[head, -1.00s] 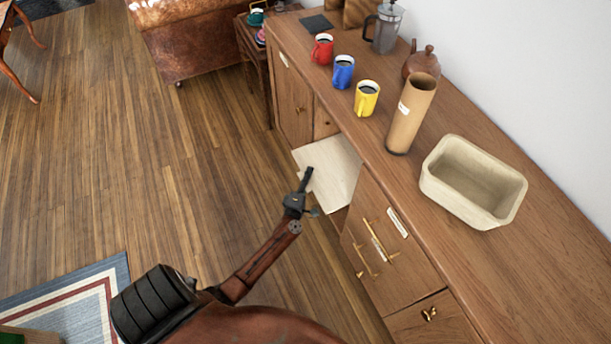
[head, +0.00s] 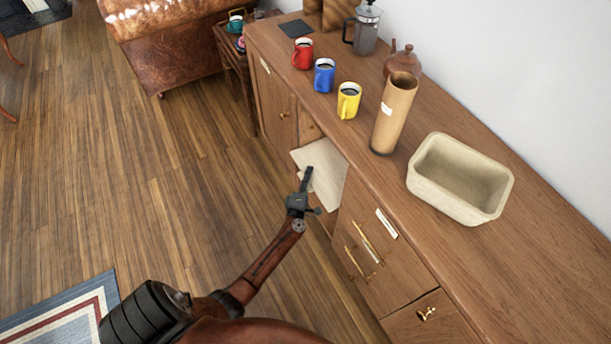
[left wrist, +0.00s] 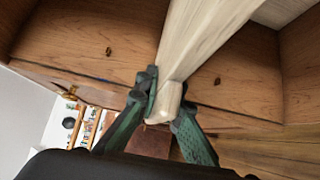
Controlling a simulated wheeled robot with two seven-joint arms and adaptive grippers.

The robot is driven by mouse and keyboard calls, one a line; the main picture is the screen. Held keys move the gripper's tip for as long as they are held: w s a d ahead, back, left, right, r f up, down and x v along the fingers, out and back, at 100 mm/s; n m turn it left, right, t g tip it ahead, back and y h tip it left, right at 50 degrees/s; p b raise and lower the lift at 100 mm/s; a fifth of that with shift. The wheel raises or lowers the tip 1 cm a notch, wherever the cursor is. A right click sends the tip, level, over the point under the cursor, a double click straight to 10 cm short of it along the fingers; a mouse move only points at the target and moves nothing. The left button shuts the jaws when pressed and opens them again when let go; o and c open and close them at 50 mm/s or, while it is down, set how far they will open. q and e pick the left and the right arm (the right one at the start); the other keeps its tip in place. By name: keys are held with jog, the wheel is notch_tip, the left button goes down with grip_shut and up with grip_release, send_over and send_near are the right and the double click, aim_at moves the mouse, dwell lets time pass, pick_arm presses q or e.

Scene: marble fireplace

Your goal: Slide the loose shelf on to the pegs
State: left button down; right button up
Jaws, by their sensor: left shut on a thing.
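The loose shelf (head: 325,170) is a pale wooden board, partly inside the open bay of the sideboard, with its front part sticking out. My left gripper (head: 306,180) is at the front edge of the shelf. In the left wrist view the shelf (left wrist: 200,40) runs away from me, and my left gripper's green fingers (left wrist: 162,112) are shut on its near end, one on each side. My right gripper is not in view.
The sideboard top (head: 440,240) overhangs the bay.

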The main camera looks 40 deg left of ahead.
aim_at(320, 167)
pick_arm(q)
jog(key=shift+w+d, duration=0.2)
jog(key=shift+w, duration=0.35)
jog(key=shift+w+d, duration=0.35)
jog(key=shift+w, duration=0.55)
jog(key=shift+w+d+b, duration=0.25)
jog(key=shift+w+b, duration=0.15)
jog(key=shift+w, duration=0.2)
jog(key=shift+w+d, duration=0.2)
jog(key=shift+w, duration=0.25)
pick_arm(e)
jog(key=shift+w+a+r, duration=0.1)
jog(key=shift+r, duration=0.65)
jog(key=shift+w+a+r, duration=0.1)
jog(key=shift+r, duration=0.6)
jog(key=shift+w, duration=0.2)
pick_arm(q)
jog(key=shift+f, duration=0.3)
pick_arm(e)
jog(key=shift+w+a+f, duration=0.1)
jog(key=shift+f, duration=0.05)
